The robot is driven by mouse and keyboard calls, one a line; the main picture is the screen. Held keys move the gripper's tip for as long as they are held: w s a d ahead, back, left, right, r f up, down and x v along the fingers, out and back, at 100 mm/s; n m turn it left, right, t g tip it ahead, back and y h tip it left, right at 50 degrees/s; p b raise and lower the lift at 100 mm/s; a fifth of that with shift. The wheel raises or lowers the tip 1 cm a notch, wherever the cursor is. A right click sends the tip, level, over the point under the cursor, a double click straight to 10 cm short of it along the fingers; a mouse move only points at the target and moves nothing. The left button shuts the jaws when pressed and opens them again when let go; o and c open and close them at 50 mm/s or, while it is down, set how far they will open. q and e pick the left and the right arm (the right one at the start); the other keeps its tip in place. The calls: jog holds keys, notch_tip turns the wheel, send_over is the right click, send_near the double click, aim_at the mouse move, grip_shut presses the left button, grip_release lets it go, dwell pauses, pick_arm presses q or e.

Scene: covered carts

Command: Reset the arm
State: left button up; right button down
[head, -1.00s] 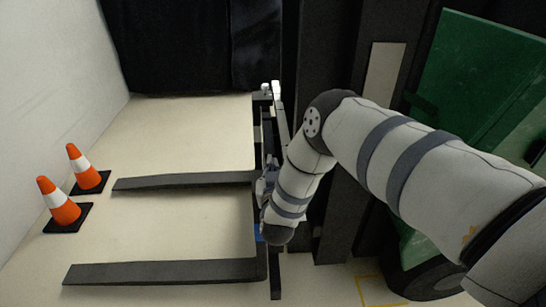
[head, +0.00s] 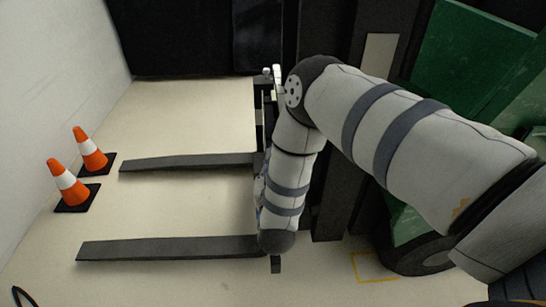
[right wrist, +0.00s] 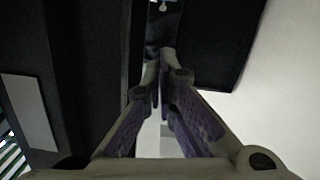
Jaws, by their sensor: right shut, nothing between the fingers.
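My right arm (head: 400,130) comes in from the right in the head view. It bends at the elbow and its forearm hangs down in front of the forklift's carriage. The right gripper's fingers are hidden behind the forearm in that view. In the right wrist view, my right gripper (right wrist: 161,75) shows with its fingers together and nothing between them. My left gripper is not in view.
A green forklift (head: 470,60) stands at the right, its two dark forks (head: 170,249) reaching left over the pale floor. Two orange cones (head: 68,183) stand by the left wall. Dark curtains (head: 190,40) hang at the back.

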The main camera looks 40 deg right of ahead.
jog(key=s+a+f+n+g+y+p, duration=0.1)
jog(key=s+a+f+n+g+y, duration=0.1)
jog(key=s+a+f+g+y, duration=0.5)
jog(key=s+f+n+p, duration=0.1)
jog(key=s+f+n, duration=0.1)
jog(key=s+f, duration=0.65)
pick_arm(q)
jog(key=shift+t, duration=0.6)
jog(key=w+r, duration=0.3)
pick_arm(e)
jog(key=s+r+g, duration=0.1)
jog(key=s+g, duration=0.2)
jog(key=s, duration=0.6)
jog(key=s+a+r+g+y, duration=0.1)
jog(key=s+r+g, duration=0.1)
jog(key=s, duration=0.7)
jog(key=s+a+r+g+y, duration=0.1)
jog(key=s+g, duration=0.3)
jog(key=s, duration=0.6)
jog(key=shift+r+n+g, duration=0.3)
jog(key=shift+n, duration=0.1)
